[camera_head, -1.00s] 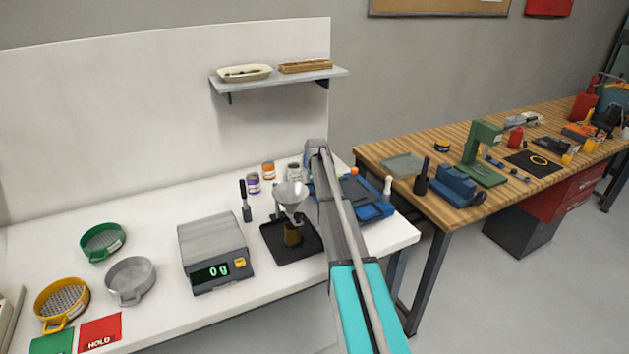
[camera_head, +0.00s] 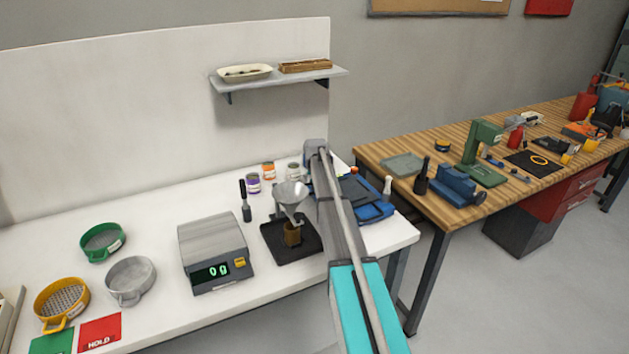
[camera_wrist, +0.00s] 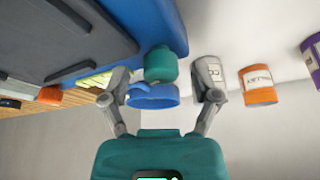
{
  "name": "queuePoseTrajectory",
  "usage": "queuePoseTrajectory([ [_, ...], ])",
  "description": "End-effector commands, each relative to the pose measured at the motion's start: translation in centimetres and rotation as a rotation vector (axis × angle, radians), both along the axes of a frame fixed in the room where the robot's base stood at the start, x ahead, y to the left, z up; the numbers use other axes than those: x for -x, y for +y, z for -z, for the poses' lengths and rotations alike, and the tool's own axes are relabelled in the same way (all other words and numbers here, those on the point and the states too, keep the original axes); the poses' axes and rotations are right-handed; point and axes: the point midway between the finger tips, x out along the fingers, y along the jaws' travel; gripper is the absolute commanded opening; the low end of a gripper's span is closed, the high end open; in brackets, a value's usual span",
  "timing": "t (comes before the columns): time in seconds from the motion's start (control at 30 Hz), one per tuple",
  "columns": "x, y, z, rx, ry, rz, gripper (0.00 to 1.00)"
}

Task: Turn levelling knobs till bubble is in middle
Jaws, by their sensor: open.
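The blue levelling device (camera_head: 375,211) stands at the right end of the white bench, partly hidden by my arm. In the wrist view its blue body (camera_wrist: 165,20) fills the upper left. A green knob (camera_wrist: 160,63) hangs at its corner, with a blue round foot (camera_wrist: 152,96) beside it. My gripper (camera_wrist: 163,92) is open, with one finger to each side of the green knob and foot. I cannot tell whether either finger touches. An orange knob-like part (camera_wrist: 50,95) shows farther left. A yellow-green strip (camera_wrist: 95,80) shows near the left finger; no bubble can be made out.
A grey jar (camera_wrist: 211,76) stands close behind the right finger, with an orange jar (camera_wrist: 260,85) and a purple jar beyond. A funnel stand (camera_head: 291,205) and a scale (camera_head: 214,252) stand left of my arm. A wooden workbench (camera_head: 450,210) is at the right.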

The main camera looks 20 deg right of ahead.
Motion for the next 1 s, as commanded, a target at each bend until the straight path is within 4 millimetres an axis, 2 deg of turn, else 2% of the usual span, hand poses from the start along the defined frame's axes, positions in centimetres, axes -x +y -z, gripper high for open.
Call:
queuePoseTrajectory([
  [0.47, -0.03, 0.00, -0.01, 0.000, -0.001, -0.056, 0.79],
  [1.0, -0.02, -0.18, 0.00, -0.002, 0.000, -0.342, 0.79],
])
